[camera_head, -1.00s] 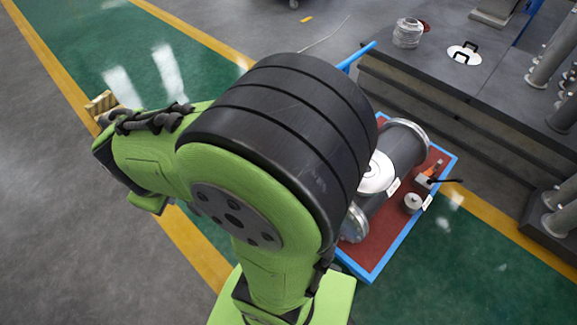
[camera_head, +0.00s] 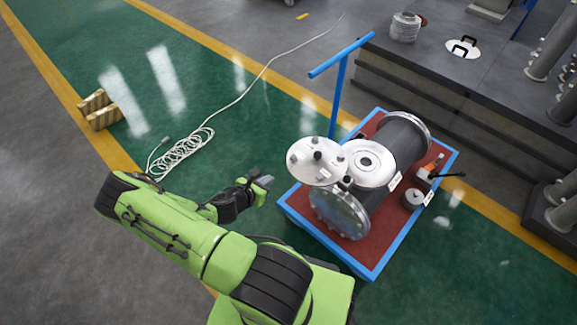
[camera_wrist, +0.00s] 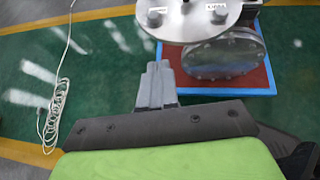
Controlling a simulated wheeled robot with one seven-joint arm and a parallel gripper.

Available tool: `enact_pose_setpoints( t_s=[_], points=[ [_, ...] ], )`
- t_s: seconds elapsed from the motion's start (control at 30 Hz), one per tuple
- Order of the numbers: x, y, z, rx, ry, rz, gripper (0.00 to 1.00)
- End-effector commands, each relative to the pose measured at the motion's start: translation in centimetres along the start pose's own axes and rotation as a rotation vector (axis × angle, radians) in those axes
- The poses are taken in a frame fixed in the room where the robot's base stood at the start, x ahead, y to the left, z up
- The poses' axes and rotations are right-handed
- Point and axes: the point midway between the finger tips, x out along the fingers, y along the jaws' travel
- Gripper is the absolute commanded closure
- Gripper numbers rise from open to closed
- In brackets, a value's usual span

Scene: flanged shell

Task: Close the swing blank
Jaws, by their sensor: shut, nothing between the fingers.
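The swing blank (camera_head: 317,161) is a round silver plate with several dark knobs on it. It stands swung out to the left of the silver ring flange (camera_head: 373,163) on top of the dark flanged shell (camera_head: 402,139). The flange's opening is uncovered. In the wrist view the blank (camera_wrist: 188,17) shows at the top, cut by the frame edge, with labels on it. My gripper (camera_head: 266,184) is shut and empty, left of the blank and apart from it. In the wrist view its fingers (camera_wrist: 157,70) lie together, just below and left of the blank.
The shell rests on a red cart with a blue rim (camera_head: 413,223) and an upright blue handle (camera_head: 340,85). A small round weight (camera_head: 412,198) and an orange tool (camera_head: 436,167) lie on its right side. A coiled white cable (camera_head: 185,148) and wooden blocks (camera_head: 99,109) lie on the floor at left.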

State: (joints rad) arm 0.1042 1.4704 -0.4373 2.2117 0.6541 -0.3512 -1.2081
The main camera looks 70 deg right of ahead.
Motion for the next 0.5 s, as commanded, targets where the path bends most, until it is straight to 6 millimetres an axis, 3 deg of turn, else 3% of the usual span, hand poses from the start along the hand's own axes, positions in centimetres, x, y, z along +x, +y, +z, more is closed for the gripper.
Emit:
enact_pose_setpoints(
  t_s=[0.17,0.5],
  points=[
    [2.1,-0.1,0.0,-0.003,-0.003,-0.001,1.0],
    [9.6,-0.2,-0.2,0.001,-0.001,-0.003,1.0]
  ],
)
